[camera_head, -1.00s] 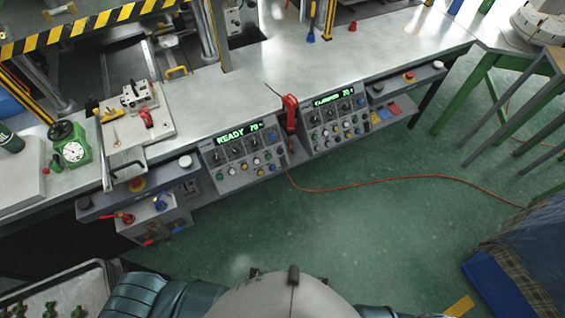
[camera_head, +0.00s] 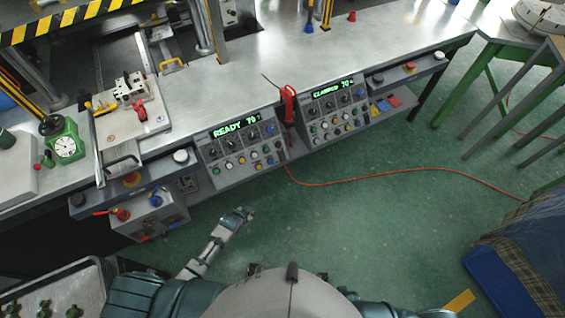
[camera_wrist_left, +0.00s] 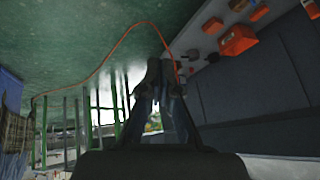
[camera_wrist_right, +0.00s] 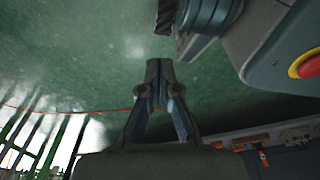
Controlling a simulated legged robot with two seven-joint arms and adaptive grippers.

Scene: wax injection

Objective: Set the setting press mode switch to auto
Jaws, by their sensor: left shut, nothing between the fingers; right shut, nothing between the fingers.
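Two sloped control panels hang on the bench front. The left panel (camera_head: 242,150) shows green "READY 70"; the right panel (camera_head: 337,110) shows a green line that looks like "CLAMPED 70". Both carry dark rotary knobs and coloured buttons. Labels are too small to read, so I cannot tell which knob is the mode switch or where it points. My left gripper (camera_head: 243,212) is below the left panel, apart from it; in the left wrist view (camera_wrist_left: 158,72) it is shut and empty. My right gripper (camera_wrist_right: 159,68) is shut and empty, outside the head view.
A red tool (camera_head: 289,103) hangs between the panels, its orange cord (camera_head: 400,173) running across the floor. A control box (camera_head: 158,212) with a red handle is at left. A red button (camera_wrist_right: 308,65) shows in the right wrist view.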

